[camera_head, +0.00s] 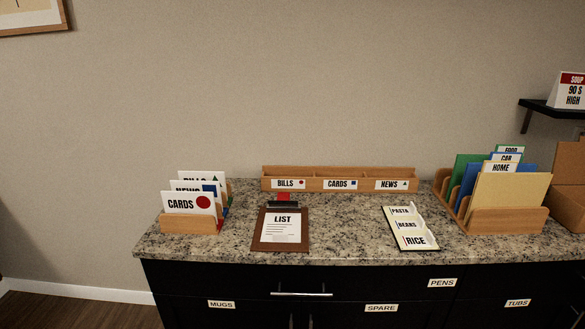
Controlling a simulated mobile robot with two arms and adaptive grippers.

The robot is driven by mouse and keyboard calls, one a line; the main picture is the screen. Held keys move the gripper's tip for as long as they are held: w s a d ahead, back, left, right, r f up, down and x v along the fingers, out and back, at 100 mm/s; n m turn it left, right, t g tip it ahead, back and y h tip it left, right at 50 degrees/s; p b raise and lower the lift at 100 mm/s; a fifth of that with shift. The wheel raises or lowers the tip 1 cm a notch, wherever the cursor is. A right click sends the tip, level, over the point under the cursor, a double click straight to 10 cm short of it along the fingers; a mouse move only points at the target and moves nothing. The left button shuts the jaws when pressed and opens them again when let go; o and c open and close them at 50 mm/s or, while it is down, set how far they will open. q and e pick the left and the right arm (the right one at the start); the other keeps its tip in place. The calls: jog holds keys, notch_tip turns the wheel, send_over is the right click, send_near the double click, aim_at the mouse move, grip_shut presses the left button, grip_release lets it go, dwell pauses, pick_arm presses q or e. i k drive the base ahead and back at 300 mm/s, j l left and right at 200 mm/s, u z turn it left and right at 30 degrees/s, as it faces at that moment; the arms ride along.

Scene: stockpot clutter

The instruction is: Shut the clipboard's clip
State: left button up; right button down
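The clipboard (259,241) lies on the granite counter, left of the middle, in the head view. It is brown and carries a white sheet (282,227) headed LIST. Its clip (283,199) is at the far end, with a dark bar and a red tab that appears to stand up. The clip is too small to tell how far it is open. Neither of my grippers is in view.
A wooden holder with cards (189,223) stands at left. A labelled wooden tray (340,173) is just behind the clipboard. A label board (411,229) and a folder rack (505,219) are at right. Bare counter (345,225) lies right of the clipboard.

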aim_at(283, 199)
jog(key=i+j+u, duration=0.25)
jog(key=j+u, duration=0.2)
jog(key=i+j+u, duration=0.3)
jog(key=u, duration=0.2)
jog(key=i+j+u, duration=0.15)
jog(key=i+u, duration=0.15)
jog(key=u, duration=0.15)
jog(key=i+j+u, duration=0.2)
jog(key=i+u, duration=0.2)
jog(key=i+j+u, duration=0.1)
jog(key=i+u, duration=0.3)
jog(key=i+z, duration=0.35)
jog(key=i+j+z, duration=0.1)
jog(key=i+z, duration=0.35)
jog(key=z, duration=0.35)
jog(key=i+z, duration=0.1)
jog(key=z, duration=0.35)
jog(key=i+j+z, duration=0.1)
jog(key=z, duration=0.4)
jog(key=i+j+z, duration=0.1)
jog(key=z, duration=0.4)
